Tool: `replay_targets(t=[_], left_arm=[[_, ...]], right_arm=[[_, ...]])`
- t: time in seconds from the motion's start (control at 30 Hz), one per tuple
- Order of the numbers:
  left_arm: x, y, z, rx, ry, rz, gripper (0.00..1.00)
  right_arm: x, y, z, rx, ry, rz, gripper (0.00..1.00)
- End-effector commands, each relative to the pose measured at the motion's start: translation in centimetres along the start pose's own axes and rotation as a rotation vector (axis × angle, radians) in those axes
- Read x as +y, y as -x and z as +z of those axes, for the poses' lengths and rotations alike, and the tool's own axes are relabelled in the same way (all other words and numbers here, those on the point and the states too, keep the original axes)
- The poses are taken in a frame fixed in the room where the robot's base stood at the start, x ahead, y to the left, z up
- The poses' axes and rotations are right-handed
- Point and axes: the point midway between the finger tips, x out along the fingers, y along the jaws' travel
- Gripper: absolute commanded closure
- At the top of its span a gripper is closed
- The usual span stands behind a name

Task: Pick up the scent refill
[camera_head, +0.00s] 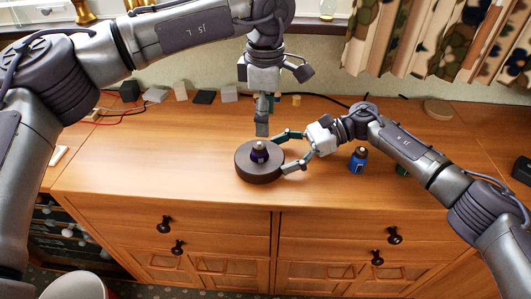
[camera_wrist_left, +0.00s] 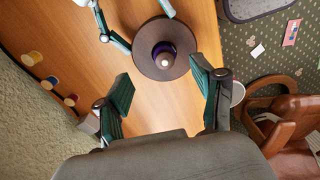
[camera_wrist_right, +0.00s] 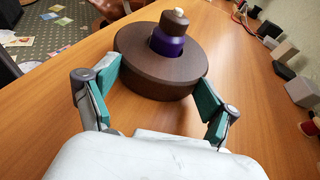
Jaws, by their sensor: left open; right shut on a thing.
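A small purple bottle with a brown cap, which looks like the scent refill (camera_head: 259,153), stands upright in the middle of a round dark brown holder (camera_head: 245,172) on the wooden cabinet top. It also shows in the left wrist view (camera_wrist_left: 164,52) and the right wrist view (camera_wrist_right: 168,42). My left gripper (camera_head: 263,128) points down above the bottle, open and empty, apart from it. My right gripper (camera_head: 290,151) comes in from the right, low over the top, and is shut on the holder's side, with one finger on either side of its rim.
A blue bottle (camera_head: 358,160) stands right of the holder, below my right forearm. A green thing (camera_head: 402,169) is mostly hidden by that arm. Small blocks (camera_head: 205,97) line the back near the wall. A round wooden disc (camera_head: 438,109) lies at back right. The front left top is clear.

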Motion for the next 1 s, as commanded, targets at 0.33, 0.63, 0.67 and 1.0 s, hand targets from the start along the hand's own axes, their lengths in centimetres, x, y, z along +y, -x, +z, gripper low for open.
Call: replay_targets(t=[0.33,0.63,0.67,1.0], left_arm=[[0.0,-3.3,0.0,-0.002,-0.001,0.0,0.32],[0.0,-7.3,-0.1,-0.002,-0.001,-0.002,0.32],[0.0,-7.7,-0.1,-0.003,-0.001,-0.001,0.32],[0.0,-8.1,-0.1,-0.004,-0.001,0.002,0.45]], right_arm=[[0.1,-0.1,-0.2,0.003,-0.002,0.002,0.34],[0.1,-0.2,-0.2,0.003,-0.002,0.003,0.34],[0.1,-0.2,-0.2,0.003,-0.002,0.003,0.34],[0.1,-0.2,-0.2,0.003,-0.003,0.003,0.34]])
